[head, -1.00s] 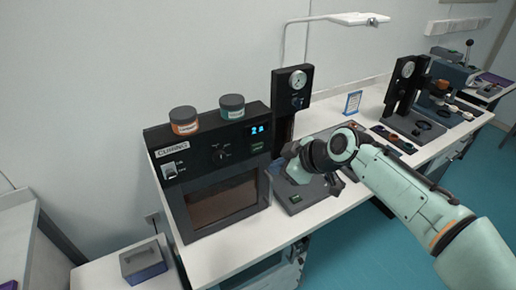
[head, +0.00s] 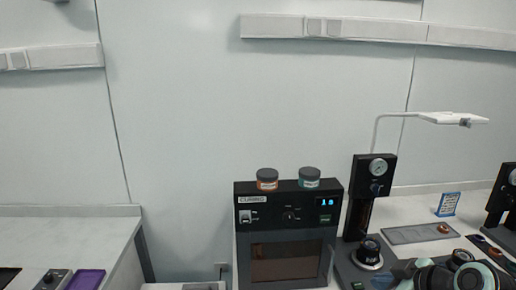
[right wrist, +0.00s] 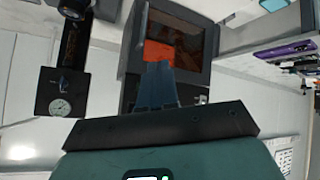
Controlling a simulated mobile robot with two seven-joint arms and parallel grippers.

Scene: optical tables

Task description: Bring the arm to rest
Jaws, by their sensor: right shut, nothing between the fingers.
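My right arm (head: 445,278) shows at the bottom right corner of the head view, low in front of the bench, with its lower part cut off by the frame. In the right wrist view my right gripper (right wrist: 158,68) is shut with its fingers together and nothing between them. Beyond the fingers is the black curing oven (right wrist: 205,35), apparently upside down in that view, with an orange glow in its window. My left gripper is in neither view.
The curing oven (head: 290,231) carries an orange-labelled jar (head: 267,180) and a teal-labelled jar (head: 309,178). Right of it stands a black gauge post (head: 374,180) beneath a white lamp (head: 450,118). A grey tray (head: 408,234) lies beyond my arm. Another bench (head: 85,226) is at left.

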